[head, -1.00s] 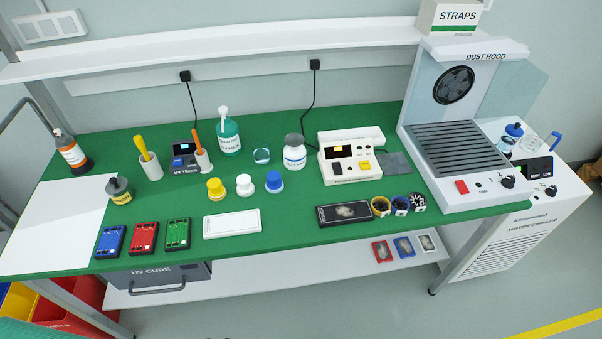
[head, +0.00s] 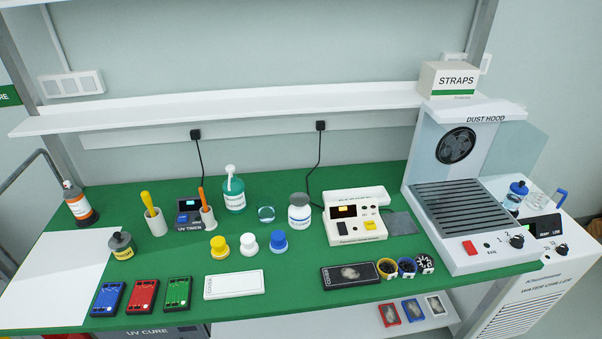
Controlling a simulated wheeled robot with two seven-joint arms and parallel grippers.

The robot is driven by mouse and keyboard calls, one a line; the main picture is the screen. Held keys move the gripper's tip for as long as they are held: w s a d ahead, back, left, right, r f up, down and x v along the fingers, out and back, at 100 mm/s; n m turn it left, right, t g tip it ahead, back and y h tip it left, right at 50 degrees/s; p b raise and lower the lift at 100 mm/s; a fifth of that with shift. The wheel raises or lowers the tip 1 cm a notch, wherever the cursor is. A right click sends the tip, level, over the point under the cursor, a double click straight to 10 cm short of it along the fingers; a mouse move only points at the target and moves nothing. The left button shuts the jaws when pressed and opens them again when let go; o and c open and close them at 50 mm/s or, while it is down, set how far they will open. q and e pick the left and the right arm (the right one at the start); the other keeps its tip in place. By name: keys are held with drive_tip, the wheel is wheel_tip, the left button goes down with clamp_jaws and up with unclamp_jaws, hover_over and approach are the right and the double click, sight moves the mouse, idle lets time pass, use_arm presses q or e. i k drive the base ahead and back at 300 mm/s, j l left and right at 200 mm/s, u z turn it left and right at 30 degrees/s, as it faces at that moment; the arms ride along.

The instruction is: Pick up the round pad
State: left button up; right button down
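No single thing is plainly the round pad. Candidates are three small round knobbed pieces on the green mat: a yellow one (head: 218,246), a white one (head: 249,243) and a blue one (head: 279,240). They stand in a row, apart from each other, behind a white flat case (head: 234,285). A small clear bluish round piece (head: 266,214) lies behind them. Neither of my grippers is in view.
Red (head: 142,295), green and blue cases lie at front left. A dark case (head: 352,275) and three small round cups (head: 407,266) are front right. Bottles and a cream device (head: 355,221) stand behind. The dust hood (head: 468,190) is at right.

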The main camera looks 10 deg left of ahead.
sight(278, 243)
drive_tip(key=i+l+u, duration=0.45)
drive_tip(key=l+u, duration=0.25)
drive_tip(key=i+l+u, duration=0.2)
drive_tip(key=l, duration=0.25)
drive_tip(key=k, duration=0.1)
